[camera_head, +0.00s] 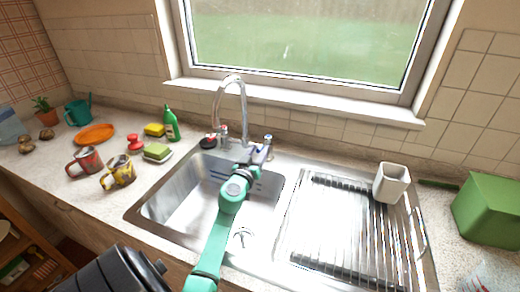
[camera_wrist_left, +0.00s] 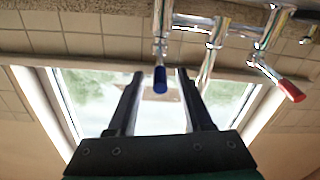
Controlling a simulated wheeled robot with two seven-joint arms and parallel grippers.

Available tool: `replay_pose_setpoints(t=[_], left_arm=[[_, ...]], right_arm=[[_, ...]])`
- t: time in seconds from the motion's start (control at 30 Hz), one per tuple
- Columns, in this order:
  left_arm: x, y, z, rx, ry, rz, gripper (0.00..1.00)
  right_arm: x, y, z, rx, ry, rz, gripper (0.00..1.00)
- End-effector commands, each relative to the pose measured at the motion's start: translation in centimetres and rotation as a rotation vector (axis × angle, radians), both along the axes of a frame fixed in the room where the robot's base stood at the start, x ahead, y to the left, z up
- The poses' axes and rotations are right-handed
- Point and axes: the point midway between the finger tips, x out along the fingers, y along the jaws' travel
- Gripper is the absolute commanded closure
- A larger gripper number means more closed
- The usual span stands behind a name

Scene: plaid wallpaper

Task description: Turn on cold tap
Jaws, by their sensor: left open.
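The cold tap with a blue-tipped lever (camera_head: 267,139) stands at the back rim of the sink, right of the curved chrome spout (camera_head: 231,90). The hot tap with a red tip (camera_head: 224,130) is left of it. In the left wrist view, which is upside down, the blue lever (camera_wrist_left: 160,78) shows between the finger ends, and the red lever (camera_wrist_left: 290,91) is off to the right. My left gripper (camera_head: 256,152) is open and empty, close in front of the cold tap; contact cannot be told. It also shows in the left wrist view (camera_wrist_left: 159,74). My right gripper is out of view.
The steel sink basin (camera_head: 172,208) lies under my left arm. A ribbed drainboard (camera_head: 310,245) with a white cup (camera_head: 391,182) is to the right, beside a green box (camera_head: 490,208). A green bottle (camera_head: 171,124), sponges and mugs stand on the left counter.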

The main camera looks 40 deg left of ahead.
Motion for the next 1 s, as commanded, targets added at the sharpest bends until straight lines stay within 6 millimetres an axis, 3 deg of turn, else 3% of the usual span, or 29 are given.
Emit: replay_pose_setpoints(t=[0.03, 0.17, 1.0], left_arm=[[0.0, 0.0, 0.0, 0.000, 0.000, 0.000, 0.49], [0.0, 0.0, 0.0, 0.000, 0.000, 0.000, 0.99], [0.0, 0.0, 0.0, 0.001, 0.001, -0.001, 1.00]], right_arm=[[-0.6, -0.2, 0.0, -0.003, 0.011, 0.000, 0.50], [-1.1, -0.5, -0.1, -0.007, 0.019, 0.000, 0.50], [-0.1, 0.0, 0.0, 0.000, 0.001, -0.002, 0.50]])
